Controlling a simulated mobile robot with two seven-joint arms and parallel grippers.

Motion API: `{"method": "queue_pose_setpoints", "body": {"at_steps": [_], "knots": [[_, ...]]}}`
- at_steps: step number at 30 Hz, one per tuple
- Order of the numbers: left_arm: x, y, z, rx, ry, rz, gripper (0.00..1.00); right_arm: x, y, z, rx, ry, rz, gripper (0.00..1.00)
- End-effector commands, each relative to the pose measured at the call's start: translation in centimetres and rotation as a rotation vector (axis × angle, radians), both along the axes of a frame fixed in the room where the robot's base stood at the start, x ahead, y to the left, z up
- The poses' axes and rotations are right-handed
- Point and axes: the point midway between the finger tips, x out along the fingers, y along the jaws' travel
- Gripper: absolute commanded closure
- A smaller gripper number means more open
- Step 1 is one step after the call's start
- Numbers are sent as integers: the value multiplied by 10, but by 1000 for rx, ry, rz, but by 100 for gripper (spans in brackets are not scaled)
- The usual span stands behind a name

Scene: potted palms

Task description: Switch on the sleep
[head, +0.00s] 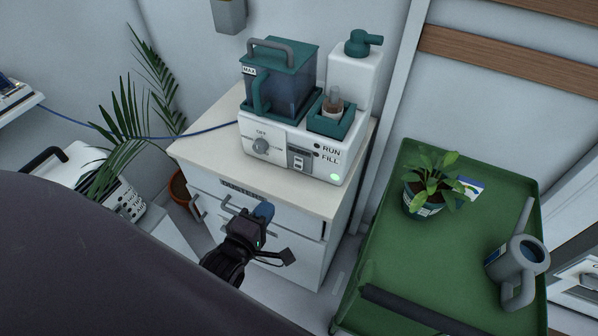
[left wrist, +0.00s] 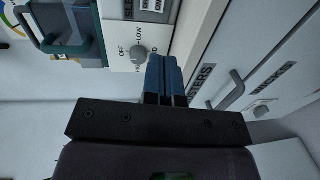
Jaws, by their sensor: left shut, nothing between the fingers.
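The white device (head: 300,155) stands on a cabinet, with a green-lidded water tank (head: 281,80) and a white bottle with a green tap on it. Its grey knob (head: 260,146) has OFF printed above it; the knob also shows in the left wrist view (left wrist: 138,53). A small switch panel (head: 297,158) sits right of the knob, and a green light (head: 334,177) glows below the words RUN and FILL. My left gripper (head: 264,211) is shut and empty, in front of the cabinet and below the device. Its blue fingers (left wrist: 163,76) appear beside the knob in the wrist view. My right gripper is not seen.
The white cabinet (head: 205,157) has labelled drawers with bar handles. A green tray table (head: 400,254) at right holds a potted plant (head: 432,184) and a grey watering can (head: 515,268). Palm fronds (head: 124,120) and a blue cable are at left.

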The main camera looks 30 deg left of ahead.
Motion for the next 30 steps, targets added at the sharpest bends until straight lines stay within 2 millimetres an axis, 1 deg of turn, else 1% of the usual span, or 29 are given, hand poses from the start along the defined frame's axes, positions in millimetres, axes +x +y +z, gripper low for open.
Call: {"method": "queue_pose_setpoints", "body": {"at_steps": [3,13,17,20,30], "knots": [[0,0,0,-29,-3,3,100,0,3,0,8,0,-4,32],[1,0,0,-32,-3,3,100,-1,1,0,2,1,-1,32],[6,0,-1,-30,-3,3,100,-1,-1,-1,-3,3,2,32],[15,0,-2,-31,-4,3,100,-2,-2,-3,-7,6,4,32],[65,3,-8,-30,-4,2,100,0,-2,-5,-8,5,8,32]]}}
